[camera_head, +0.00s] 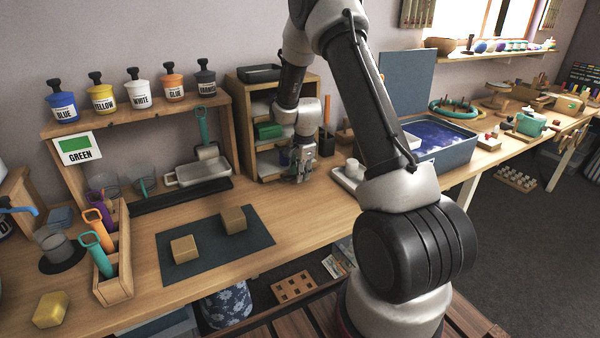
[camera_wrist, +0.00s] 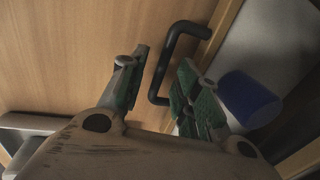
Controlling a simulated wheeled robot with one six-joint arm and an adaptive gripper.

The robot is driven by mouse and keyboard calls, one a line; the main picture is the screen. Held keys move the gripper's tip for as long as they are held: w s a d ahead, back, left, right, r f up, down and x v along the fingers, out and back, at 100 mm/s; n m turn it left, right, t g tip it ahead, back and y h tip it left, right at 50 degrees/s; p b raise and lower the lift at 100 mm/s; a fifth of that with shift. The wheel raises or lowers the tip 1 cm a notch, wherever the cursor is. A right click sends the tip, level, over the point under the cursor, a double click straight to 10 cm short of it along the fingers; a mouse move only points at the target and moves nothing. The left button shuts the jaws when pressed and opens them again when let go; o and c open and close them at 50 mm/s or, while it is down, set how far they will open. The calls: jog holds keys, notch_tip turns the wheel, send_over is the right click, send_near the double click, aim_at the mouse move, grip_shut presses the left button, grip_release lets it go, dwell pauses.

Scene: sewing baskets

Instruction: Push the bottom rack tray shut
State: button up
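The wooden rack (camera_head: 243,125) stands against the wall behind the bench, with trays stacked in it. Its bottom tray is mostly hidden behind my arm in the head view. In the wrist view a pale tray floor (camera_wrist: 275,45) with a wooden front edge holds a blue cylinder (camera_wrist: 248,98); it looks like the bottom tray, partly out. A black bar handle (camera_wrist: 163,68) sits on that front edge. My gripper (camera_head: 300,176) is low at the rack's front, close to the bench. In the wrist view its green-padded fingers (camera_wrist: 165,72) are apart, with the handle seen between them; contact is unclear.
A dark mat (camera_head: 212,255) with two tan blocks lies on the bench in front. A metal pan (camera_head: 198,172) is left of the rack, and a white tray (camera_head: 345,183) is at right. A blue basin (camera_head: 445,150) stands further right.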

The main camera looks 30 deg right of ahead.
notch_tip(320, 180, up, 12)
jog(key=s, duration=0.2)
dwell(0.4)
jog(key=shift+s+f, duration=0.1)
jog(key=shift+c, duration=0.2)
